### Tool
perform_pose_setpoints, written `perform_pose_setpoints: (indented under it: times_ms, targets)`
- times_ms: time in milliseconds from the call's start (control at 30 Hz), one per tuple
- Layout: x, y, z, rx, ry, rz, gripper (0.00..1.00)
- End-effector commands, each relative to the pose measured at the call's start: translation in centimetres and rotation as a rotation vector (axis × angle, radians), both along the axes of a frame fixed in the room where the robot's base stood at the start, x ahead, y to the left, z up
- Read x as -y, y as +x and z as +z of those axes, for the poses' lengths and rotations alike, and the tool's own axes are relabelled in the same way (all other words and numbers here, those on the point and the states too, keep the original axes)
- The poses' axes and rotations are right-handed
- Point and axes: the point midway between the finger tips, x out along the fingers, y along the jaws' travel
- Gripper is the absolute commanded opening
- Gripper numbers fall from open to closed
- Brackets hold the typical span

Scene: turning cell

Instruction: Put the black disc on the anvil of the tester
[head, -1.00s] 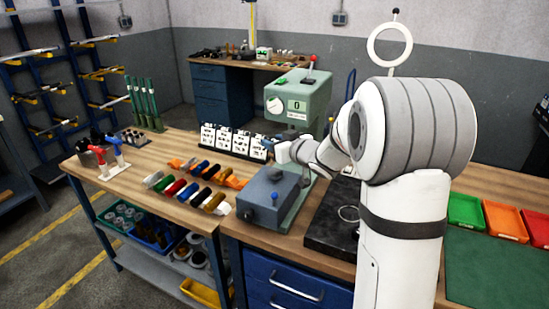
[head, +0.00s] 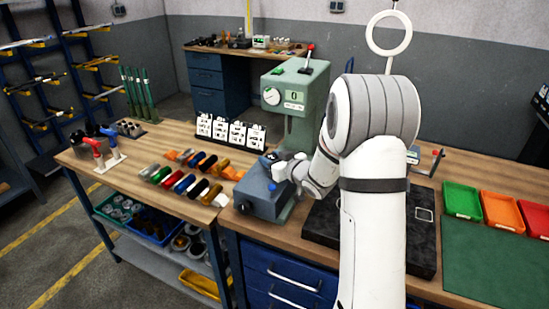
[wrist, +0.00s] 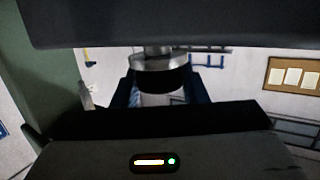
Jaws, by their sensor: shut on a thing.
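The tester has a green head and column (head: 312,110) and a blue-grey base (head: 255,195). My gripper (head: 285,172) is low over the base, in front of the column, with its fingers hard to make out in the head view. A silver round part on a stem (wrist: 158,61), apparently the anvil, lines up with the disc. I see no clear gap, but cannot tell whether they touch.
White cards (head: 230,133) stand left of the column. Coloured cylinders (head: 182,185) lie in rows on the wooden bench. A black slab (head: 422,250), partly behind my arm, and green, orange and red trays (head: 462,200) are on the right.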

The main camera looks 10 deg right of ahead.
Motion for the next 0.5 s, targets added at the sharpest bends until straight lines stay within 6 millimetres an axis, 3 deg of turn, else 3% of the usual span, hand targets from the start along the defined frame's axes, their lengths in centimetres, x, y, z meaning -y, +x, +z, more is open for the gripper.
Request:
perform_pose_setpoints:
  times_ms: [200,233,500]
  targets:
    - [0.05,0.02,-0.36,0.001,-0.001,-0.001,0.1]
    - [0.05,0.01,-0.29,0.0,0.0,-0.001,0.41]
    - [0.08,0.01,-0.23,0.0,0.0,-0.001,0.61]
